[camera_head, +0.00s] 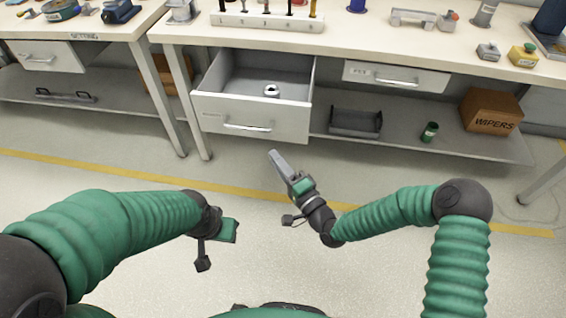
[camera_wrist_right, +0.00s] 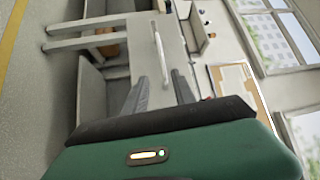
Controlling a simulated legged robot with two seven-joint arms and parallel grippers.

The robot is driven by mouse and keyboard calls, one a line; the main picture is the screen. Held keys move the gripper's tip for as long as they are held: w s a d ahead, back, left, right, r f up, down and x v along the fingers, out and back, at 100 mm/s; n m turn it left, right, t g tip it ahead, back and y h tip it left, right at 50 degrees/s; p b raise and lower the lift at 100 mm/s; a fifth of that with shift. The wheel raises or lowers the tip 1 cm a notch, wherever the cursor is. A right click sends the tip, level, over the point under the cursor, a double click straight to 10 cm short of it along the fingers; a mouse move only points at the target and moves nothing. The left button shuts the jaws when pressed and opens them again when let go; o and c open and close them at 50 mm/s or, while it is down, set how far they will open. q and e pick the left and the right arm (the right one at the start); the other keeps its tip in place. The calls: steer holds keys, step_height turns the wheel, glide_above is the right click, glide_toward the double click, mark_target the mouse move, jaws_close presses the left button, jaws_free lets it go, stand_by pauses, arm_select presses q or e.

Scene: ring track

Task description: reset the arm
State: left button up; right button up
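My right gripper (camera_head: 275,156) is in front of the bench, below the open drawer and apart from it. In the right wrist view its two grey fingers (camera_wrist_right: 160,90) are spread with nothing between them. My left gripper (camera_head: 228,231) hangs over the floor on the left; its fingers are hidden from the head view, so its opening does not show. The open drawer (camera_head: 250,122) is pulled out under the bench and holds a small white ring-shaped item (camera_head: 271,91). The drawer handle also shows in the right wrist view (camera_wrist_right: 160,52).
The bench top (camera_head: 350,50) carries a rack, a grey fixture and small blocks near its front edge. A closed drawer (camera_head: 396,78) is right of the open one. The lower shelf holds a grey tray (camera_head: 355,122), a green can (camera_head: 429,132) and a WIPERS box (camera_head: 490,111). The floor is clear.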

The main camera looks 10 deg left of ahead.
steer(key=v, duration=0.3)
stand_by(0.4)
